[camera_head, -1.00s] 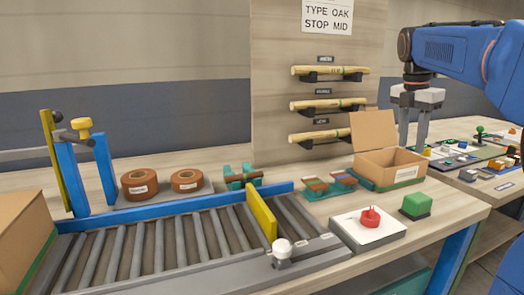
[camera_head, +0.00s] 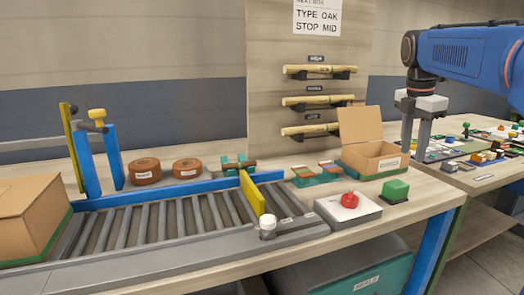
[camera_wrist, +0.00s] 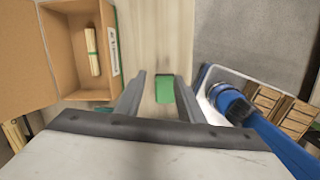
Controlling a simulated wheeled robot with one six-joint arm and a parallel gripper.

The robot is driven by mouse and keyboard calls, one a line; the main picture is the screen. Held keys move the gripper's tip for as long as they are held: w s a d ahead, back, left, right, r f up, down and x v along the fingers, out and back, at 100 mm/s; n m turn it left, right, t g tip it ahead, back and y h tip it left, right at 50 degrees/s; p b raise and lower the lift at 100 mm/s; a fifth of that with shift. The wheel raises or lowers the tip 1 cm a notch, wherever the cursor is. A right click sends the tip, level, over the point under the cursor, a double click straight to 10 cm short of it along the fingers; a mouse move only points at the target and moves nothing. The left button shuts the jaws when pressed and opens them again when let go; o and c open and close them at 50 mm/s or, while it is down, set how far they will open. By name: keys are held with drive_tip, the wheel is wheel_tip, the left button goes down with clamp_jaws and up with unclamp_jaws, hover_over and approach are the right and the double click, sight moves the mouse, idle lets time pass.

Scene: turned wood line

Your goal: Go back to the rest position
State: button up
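My gripper (camera_head: 414,140) hangs from the blue arm at the right in the head view, fingers pointing down, above the table's right end and beside the open cardboard box. In the wrist view the two fingers (camera_wrist: 160,95) stand apart with a gap between them. A green block (camera_wrist: 165,89) shows in that gap, but it lies lower down on the table and is not gripped. In the head view the green block (camera_head: 395,190) sits beside the red button. Nothing is held.
The open cardboard box (camera_head: 376,163) contains a wooden piece with a green band (camera_wrist: 93,50). A red button (camera_head: 349,200) on a white plate, a roller conveyor (camera_head: 150,223) with a yellow stop (camera_head: 251,193), a closed box (camera_head: 32,215) and tape rolls (camera_head: 145,171) occupy the table. Turned pieces (camera_head: 318,102) hang on the panel.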

drive_tip(key=s+a+f+m+t, duration=0.1)
drive_tip(key=s+a+f+m, duration=0.3)
drive_tip(key=s+f+m, duration=0.2)
drive_tip(key=s+a+f+m+t+y, duration=0.1)
drive_tip(key=s+a+f+m, duration=0.3)
drive_tip(key=s+f+m, duration=0.3)
drive_tip(key=s+a+f+m+t, duration=0.1)
drive_tip(key=s+a+f+m, duration=0.3)
drive_tip(key=s+f+m, duration=0.3)
drive_tip(key=s+f, duration=0.5)
drive_tip(key=s, duration=0.2)
drive_tip(key=shift+t+y, duration=0.3)
drive_tip(key=shift+t, duration=0.1)
